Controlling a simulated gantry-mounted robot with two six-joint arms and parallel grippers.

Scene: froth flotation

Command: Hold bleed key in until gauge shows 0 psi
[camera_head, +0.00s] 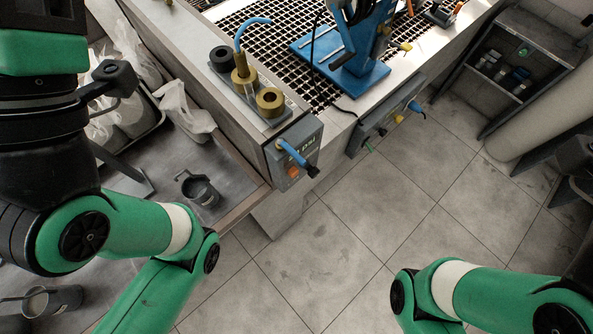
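A grey box marked "psi" (303,140) is fixed to the front end of the bench, near the middle of the view. Its reading is too small and steeply angled to make out. A blue fitting with a dark tip (296,157) sticks out of it, and a small orange part (293,172) sits below. I cannot tell which part is the bleed key. Both my green arms run out of the bottom of the view, and neither gripper shows. No gripper is seen at the box.
Brass fittings (270,101) with a blue hose stand on the bench top, beside a blue stand (353,74) on black grating. A dark cup (199,191) and white bags (183,110) lie left. A second panel (383,120) is at right. Floor in front is clear.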

